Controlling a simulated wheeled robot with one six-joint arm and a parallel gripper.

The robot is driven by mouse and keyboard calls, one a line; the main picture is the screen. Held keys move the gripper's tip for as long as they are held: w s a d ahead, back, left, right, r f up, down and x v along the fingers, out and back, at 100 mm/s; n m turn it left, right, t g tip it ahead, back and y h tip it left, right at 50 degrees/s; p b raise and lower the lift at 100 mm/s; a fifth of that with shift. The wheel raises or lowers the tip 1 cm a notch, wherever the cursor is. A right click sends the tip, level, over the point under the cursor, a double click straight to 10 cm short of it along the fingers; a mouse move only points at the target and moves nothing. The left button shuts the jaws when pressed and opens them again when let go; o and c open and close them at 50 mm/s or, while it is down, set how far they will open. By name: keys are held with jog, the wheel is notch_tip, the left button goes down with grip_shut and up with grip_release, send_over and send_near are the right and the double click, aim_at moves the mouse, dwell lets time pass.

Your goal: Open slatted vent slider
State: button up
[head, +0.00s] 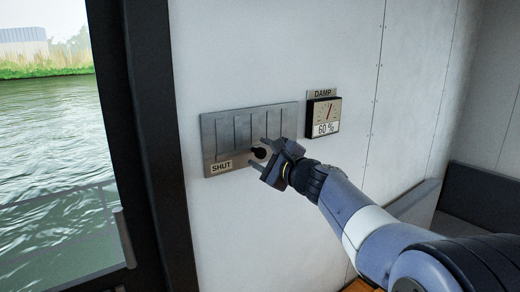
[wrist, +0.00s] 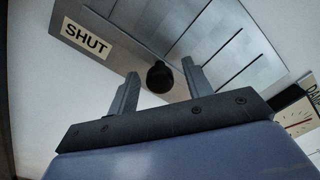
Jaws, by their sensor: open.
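The slatted vent (head: 228,139) is a grey metal plate with vertical slats on the white wall. A label reading SHUT (head: 221,166) is at its lower left. A black knob (head: 258,153) sticks out at the plate's lower edge, right of the label. My gripper (head: 261,155) is open at the knob. A gap shows on the left side. I cannot tell whether the right finger touches the knob. The slats look closed, with thin dark lines between them.
A DAMP gauge (head: 323,116) reading 60 % is on the wall right of the vent. A dark window frame (head: 150,150) stands at the left, with water outside. A dark bench (head: 480,200) is at the far right. The wall below the vent is bare.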

jog(key=shift+w+a, duration=0.35)
jog(key=shift+w, duration=0.1)
jog(key=shift+c, duration=0.6)
grip_shut()
